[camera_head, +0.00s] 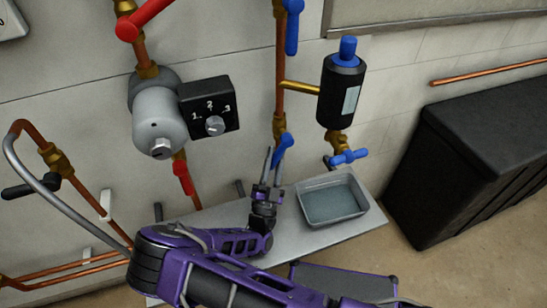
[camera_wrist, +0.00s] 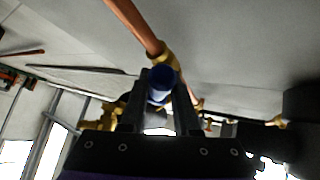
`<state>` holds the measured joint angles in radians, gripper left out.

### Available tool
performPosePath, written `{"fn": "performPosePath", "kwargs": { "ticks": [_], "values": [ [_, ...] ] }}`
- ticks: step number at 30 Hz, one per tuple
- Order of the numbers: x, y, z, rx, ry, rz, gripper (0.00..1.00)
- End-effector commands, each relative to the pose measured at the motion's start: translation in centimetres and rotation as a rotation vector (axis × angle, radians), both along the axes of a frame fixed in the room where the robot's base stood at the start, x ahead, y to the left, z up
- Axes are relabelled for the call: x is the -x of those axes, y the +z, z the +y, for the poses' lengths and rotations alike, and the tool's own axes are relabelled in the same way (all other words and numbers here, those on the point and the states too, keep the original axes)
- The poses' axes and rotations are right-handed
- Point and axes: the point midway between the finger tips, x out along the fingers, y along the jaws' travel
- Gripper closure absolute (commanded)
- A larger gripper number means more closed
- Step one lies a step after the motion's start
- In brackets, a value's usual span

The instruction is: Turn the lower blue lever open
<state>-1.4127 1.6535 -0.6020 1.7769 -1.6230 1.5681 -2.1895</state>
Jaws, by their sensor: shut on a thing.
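The lower blue lever (camera_head: 283,146) sits on a brass valve (camera_head: 279,125) low on the vertical copper pipe in the head view. It slants down and left toward my gripper. My gripper (camera_head: 272,157) reaches up from below with its two dark fingers at the lever's free end. In the wrist view the blue lever end (camera_wrist: 161,84) lies between the fingers of my gripper (camera_wrist: 160,100), which is shut on it. Part of the lever is hidden by the fingers. The upper blue lever (camera_head: 292,27) points down along the same pipe.
A black cylinder with a blue cap (camera_head: 342,88) and a blue tap handle (camera_head: 349,157) are to the right. A grey pump (camera_head: 157,115) and red lever (camera_head: 183,178) are left. A water-filled tray (camera_head: 332,200) stands below; a black box (camera_head: 470,150) is far right.

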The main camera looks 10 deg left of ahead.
Motion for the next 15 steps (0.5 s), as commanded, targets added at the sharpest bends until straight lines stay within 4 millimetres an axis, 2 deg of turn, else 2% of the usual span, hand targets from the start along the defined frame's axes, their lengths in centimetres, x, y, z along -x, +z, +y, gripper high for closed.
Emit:
{"fn": "performPosePath", "kwargs": {
  "ticks": [5,6,9,11,15],
  "values": [
    [0.00,-0.05,-0.04,0.000,0.000,0.001,1.00],
    [0.00,-0.05,-0.04,0.000,0.000,0.001,0.68],
    [0.00,-0.05,-0.04,0.000,0.000,0.001,0.50],
    [0.00,-0.04,-0.04,0.000,0.000,0.001,0.41],
    [0.00,-0.02,-0.01,0.000,0.000,0.001,0.41]
  ]
}}
